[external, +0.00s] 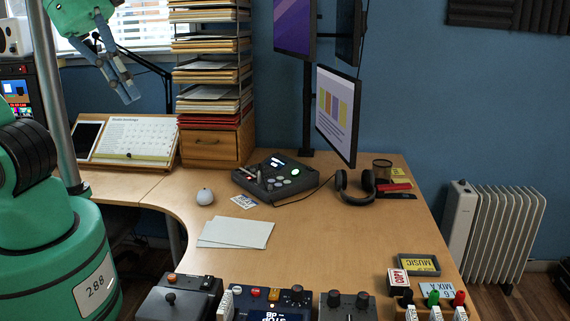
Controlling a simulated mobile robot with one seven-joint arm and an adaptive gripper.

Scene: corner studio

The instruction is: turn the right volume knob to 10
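A dark box (346,314) at the front edge of the desk has two dark knobs on top, a left knob (333,298) and a right knob (362,300). These look like volume knobs, but their markings are too small to read and the box is cut off by the lower picture edge. My gripper (128,93) is high at the upper left, pointing down and to the right. It is far from the knobs, and nothing shows between its fingers. The gap between the fingers is not clear from this angle.
Other control boxes (180,298) line the desk's front edge left of the knobs. Colored plugs (433,298) and small signs (418,265) stand to the right. A mixer (275,178), headphones (355,187) and monitors (337,115) are farther back. The middle desk top (315,235) is clear.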

